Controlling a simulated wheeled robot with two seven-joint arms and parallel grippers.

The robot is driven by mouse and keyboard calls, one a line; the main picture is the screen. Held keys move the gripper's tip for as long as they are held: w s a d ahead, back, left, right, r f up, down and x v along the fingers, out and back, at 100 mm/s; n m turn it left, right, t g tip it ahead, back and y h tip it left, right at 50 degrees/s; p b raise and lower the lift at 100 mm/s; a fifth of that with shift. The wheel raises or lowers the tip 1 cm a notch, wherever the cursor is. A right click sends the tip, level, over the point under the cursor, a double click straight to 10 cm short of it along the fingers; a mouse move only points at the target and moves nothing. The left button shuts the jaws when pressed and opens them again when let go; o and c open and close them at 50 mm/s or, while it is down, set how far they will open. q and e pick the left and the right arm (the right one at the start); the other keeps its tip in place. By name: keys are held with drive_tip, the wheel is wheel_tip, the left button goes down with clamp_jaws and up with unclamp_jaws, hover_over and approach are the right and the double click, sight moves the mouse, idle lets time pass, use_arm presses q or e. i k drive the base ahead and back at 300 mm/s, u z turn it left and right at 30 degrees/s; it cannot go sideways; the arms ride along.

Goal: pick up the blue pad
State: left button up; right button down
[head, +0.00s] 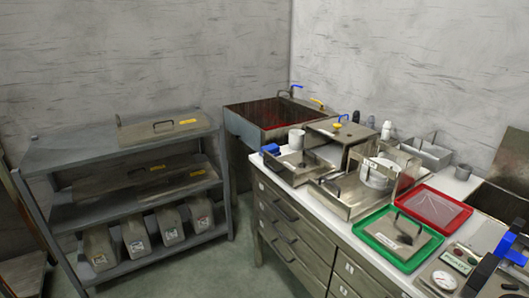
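A small blue block (270,150), which looks like the blue pad, sits at the far left end of the white counter, beside a shallow metal tray (297,166). Its details are too small to make out. Dark parts with blue pieces (507,246) at the lower right edge look like my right gripper, cut off by the frame. They are far from the blue block, across the counter. Whether the fingers are open or shut does not show. My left gripper is not in view.
Metal trays and boxes crowd the counter, with a green tray (368,233) and a red tray (452,223) towards the right. A white cup (296,139) and a sink basin (238,120) are behind the block. A grey shelf (52,215) stands left.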

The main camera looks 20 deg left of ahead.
sight(273, 149)
drive_tip(key=u, duration=1.75)
drive_tip(key=i, duration=2.85)
drive_tip(key=z, duration=3.45)
